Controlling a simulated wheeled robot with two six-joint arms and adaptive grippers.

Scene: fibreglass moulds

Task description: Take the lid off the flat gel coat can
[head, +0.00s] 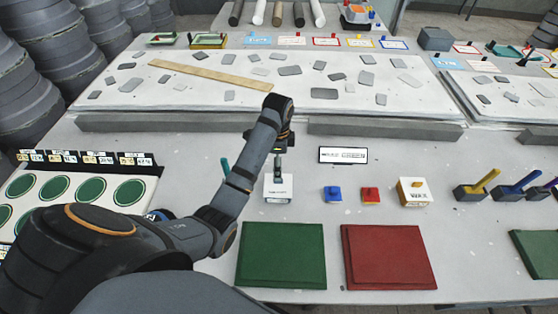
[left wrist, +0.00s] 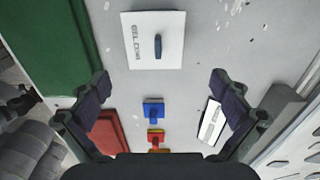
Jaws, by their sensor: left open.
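The flat gel coat can (head: 278,192) is a low white square box on the table, under my left gripper in the head view. In the left wrist view its white lid (left wrist: 140,30) carries printed lettering and a dark blue upright handle (left wrist: 157,47). The lid appears to be on the can. My left gripper (head: 280,152) points down above the can. In the left wrist view the left gripper (left wrist: 160,88) is open, with nothing between its fingers; the handle lies beyond the fingertips. My right gripper is not in view.
Blue (head: 333,194) and red (head: 370,195) small blocks and another white box (head: 414,193) stand to the right. Green (head: 282,255) and red (head: 388,257) slabs lie in front. A small label sign (head: 343,155) stands behind. Handled tools (head: 478,187) are at far right.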

